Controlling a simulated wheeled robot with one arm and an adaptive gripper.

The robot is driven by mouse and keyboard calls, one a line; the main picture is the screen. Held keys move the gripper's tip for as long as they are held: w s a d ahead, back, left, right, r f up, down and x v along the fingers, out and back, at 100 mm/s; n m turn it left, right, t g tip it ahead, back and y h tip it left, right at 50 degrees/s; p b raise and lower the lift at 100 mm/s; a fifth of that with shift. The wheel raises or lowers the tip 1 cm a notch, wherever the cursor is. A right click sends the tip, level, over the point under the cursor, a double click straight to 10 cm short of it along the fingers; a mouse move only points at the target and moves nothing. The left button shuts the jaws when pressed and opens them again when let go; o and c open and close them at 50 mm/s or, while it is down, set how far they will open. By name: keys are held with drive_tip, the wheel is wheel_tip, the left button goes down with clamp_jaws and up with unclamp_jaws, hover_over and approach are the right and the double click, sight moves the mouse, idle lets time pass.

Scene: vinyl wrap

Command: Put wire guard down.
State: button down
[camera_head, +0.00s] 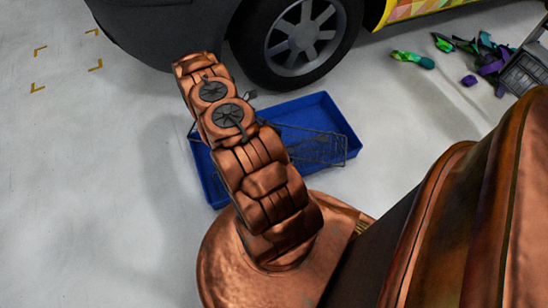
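The wire guard (322,150) is a thin dark wire frame. It shows to the right of my copper arm, over the blue tray (338,108), and its right end reaches past the tray's edge. A bit of wire also shows left of the arm. Whether the guard rests on the tray or hangs above it, I cannot tell. My arm crosses in front of the tray and hides the middle of the guard.
A dark car with a wheel (297,42) stands just behind the tray. Yellow corner marks (68,65) outline a bare patch of pale floor at upper left. Coloured vinyl scraps (482,55) and a grey crate (525,70) lie at upper right. The left floor is clear.

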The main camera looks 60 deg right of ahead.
drive_tip(key=w+d+f+n+t+h+b, duration=0.55)
drive_tip(key=w+d+f+h+b, duration=0.25)
drive_tip(key=d+f+b, duration=0.3)
drive_tip(key=shift+g, duration=0.45)
drive_tip(key=f+b, duration=0.1)
drive_tip(key=f, duration=0.2)
drive_tip(key=f+b, duration=0.1)
drive_tip(key=f, duration=0.2)
drive_tip(key=f+b, duration=0.2)
drive_tip(key=f, duration=0.1)
drive_tip(key=shift+d+f, duration=0.3)
drive_tip(key=shift+d, duration=0.1)
drive_tip(key=shift+r, duration=0.1)
drive_tip(key=c, duration=1.1)
unclamp_jaws()
drive_tip(key=shift+s, duration=0.1)
